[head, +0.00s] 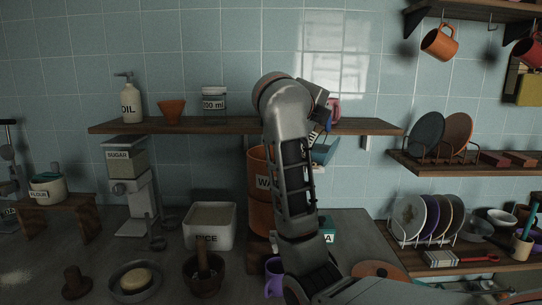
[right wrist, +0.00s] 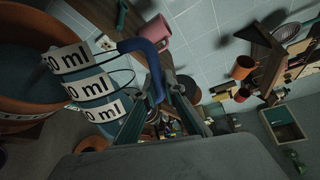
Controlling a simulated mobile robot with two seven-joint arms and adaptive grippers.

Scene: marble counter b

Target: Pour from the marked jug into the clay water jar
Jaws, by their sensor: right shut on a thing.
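The clay water jar (head: 257,163) is a tall orange vessel behind my right arm, its label partly hidden. In the right wrist view its wide rim (right wrist: 22,128) fills the left side, with a dark blue-grey inside. The marked jug (head: 323,153) is blue, tilted, and beside and above the jar's right side. Its body (right wrist: 88,83) carries several "50 ml" labels. My right gripper (right wrist: 163,93) is shut on the jug's blue handle (right wrist: 142,46). In the head view my arm mostly hides this gripper. I cannot see any liquid flowing. My left gripper is not in view.
A wooden shelf (head: 220,125) runs behind and above the jar, with a pink mug (head: 335,108) near the jug. A white rice bin (head: 210,226) stands left of the jar. A mortar (head: 205,281) and purple mug (head: 273,278) stand in front. A plate rack is at right.

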